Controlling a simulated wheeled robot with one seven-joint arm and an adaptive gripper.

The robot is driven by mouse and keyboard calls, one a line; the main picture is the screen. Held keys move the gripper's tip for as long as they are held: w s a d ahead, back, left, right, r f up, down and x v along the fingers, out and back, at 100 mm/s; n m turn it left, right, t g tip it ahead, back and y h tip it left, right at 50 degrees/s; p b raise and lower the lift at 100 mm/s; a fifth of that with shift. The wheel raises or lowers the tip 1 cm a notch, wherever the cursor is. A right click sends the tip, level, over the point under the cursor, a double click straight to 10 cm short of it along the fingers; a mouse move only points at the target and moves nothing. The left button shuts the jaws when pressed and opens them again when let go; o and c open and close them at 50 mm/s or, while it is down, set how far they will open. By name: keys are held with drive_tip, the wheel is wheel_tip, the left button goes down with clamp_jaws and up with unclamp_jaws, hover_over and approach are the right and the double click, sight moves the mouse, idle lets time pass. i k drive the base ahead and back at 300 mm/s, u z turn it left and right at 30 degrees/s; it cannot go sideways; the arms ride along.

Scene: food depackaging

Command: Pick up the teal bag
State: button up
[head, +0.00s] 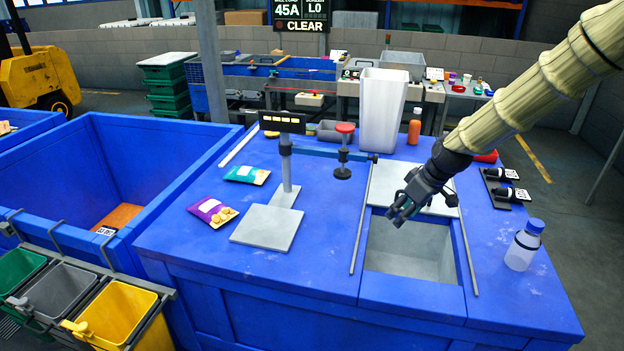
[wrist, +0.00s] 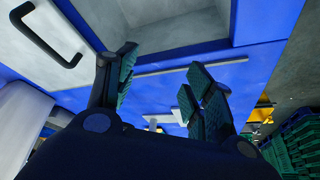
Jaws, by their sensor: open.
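The teal bag (head: 247,175) lies flat on the left part of the blue table (head: 300,254) in the head view. It has a white label and a picture of food on its right side. My gripper (head: 395,212) is open and empty above the grey recessed bin (head: 410,262), well to the right of the teal bag. In the wrist view, my gripper's fingers (wrist: 163,90) are spread apart with nothing between them. I cannot make out the teal bag in the wrist view.
A purple bag (head: 212,211) lies in front of the teal bag. A grey scale with a post (head: 266,227) and a clamp arm with a red knob (head: 345,128) stand between them and my gripper. A white bin (head: 383,110), orange bottle (head: 414,127) and clear bottle (head: 523,246) are also on the table.

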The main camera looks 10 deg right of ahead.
sight(254, 176)
drive_tip(key=z, duration=0.45)
drive_tip(key=i, duration=1.2)
drive_tip(key=u, duration=1.55)
